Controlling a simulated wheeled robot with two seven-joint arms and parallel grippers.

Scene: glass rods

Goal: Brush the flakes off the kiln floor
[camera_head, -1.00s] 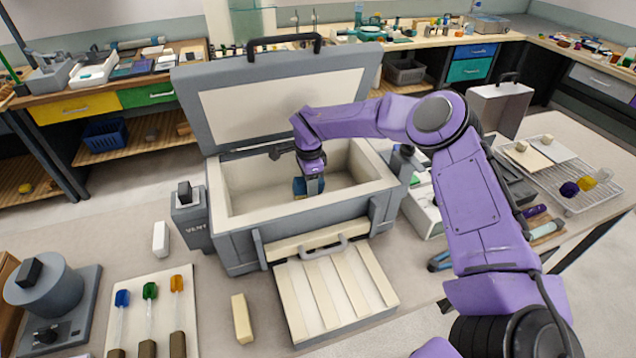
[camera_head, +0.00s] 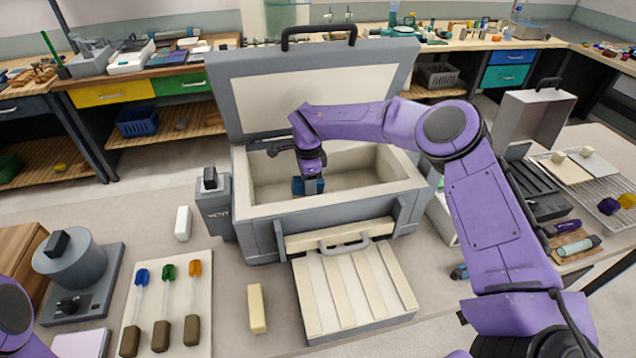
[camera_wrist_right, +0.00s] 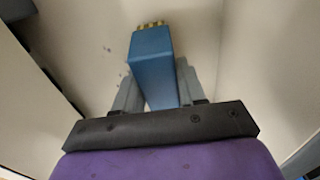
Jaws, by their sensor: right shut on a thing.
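The grey kiln (camera_head: 262,225) stands open on the table, its lid (camera_head: 310,88) raised at the back and its slatted front door (camera_head: 352,285) folded down. My right gripper (camera_head: 310,186) reaches down inside the kiln. It is shut on a blue brush (camera_wrist_right: 155,62), whose tan bristle tufts show at the top of the right wrist view. The pale kiln floor (camera_wrist_right: 205,35) lies beneath the brush. Small dark flakes (camera_wrist_right: 124,72) lie on the floor left of the brush in that view. Of my left arm, only a purple part shows at the lower left; its gripper is out of view.
A grey vent box (camera_head: 213,208) stands against the kiln's left side. A white board (camera_head: 140,300) with blue, green and orange-tipped rods lies at the front left. A cream bar (camera_head: 257,309) lies before the kiln. A wire rack (camera_head: 600,185) is at the right.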

